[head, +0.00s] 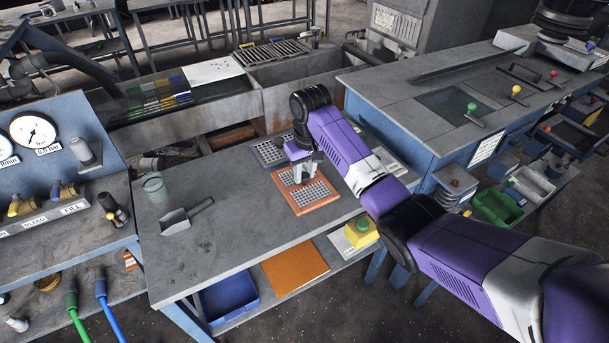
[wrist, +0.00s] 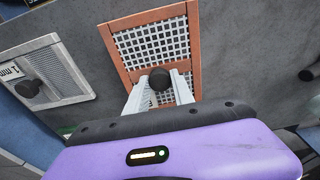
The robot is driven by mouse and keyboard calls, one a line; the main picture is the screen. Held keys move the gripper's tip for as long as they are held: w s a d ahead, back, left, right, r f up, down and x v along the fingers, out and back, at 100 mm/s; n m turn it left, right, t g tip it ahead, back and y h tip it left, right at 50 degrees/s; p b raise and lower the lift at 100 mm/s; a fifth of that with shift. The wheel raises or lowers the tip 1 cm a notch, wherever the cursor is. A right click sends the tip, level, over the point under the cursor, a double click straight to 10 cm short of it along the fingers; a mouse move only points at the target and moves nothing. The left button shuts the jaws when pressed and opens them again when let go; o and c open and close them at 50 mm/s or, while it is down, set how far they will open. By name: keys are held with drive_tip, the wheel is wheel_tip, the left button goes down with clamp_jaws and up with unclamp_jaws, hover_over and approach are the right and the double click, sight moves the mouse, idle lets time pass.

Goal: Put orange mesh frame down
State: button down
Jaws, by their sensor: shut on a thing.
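The orange mesh frame (head: 322,201) is a flat square with an orange rim and a pale grid. It lies at or just above the grey table top (head: 240,235); I cannot tell if it touches. My gripper (head: 303,178) points down over its middle. In the wrist view, my gripper (wrist: 159,85) has its two light fingers closed on the dark round knob (wrist: 159,79) of the orange mesh frame (wrist: 119,57). The frame's near part is partly hidden by my gripper.
A grey mesh frame (head: 268,153) lies behind, and a light frame with a knob (wrist: 62,75) lies beside the orange one in the wrist view. A scoop (head: 185,216) and a grey cup (head: 154,187) stand at left. The table's front left is clear.

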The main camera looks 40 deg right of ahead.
sight(307, 178)
drive_tip(key=shift+f, duration=0.7)
drive_tip(key=shift+f, duration=0.15)
drive_tip(key=c, duration=1.1)
unclamp_jaws()
drive_tip(key=shift+s+a+r, duration=0.1)
drive_tip(key=shift+s+r, duration=0.15)
drive_tip(key=shift+r, duration=1.8)
drive_tip(key=shift+s+a+r, duration=0.1)
drive_tip(key=shift+s+r, duration=0.1)
drive_tip(key=shift+r, duration=1.8)
drive_tip(key=shift+s+r, duration=0.25)
drive_tip(key=shift+r, duration=1.8)
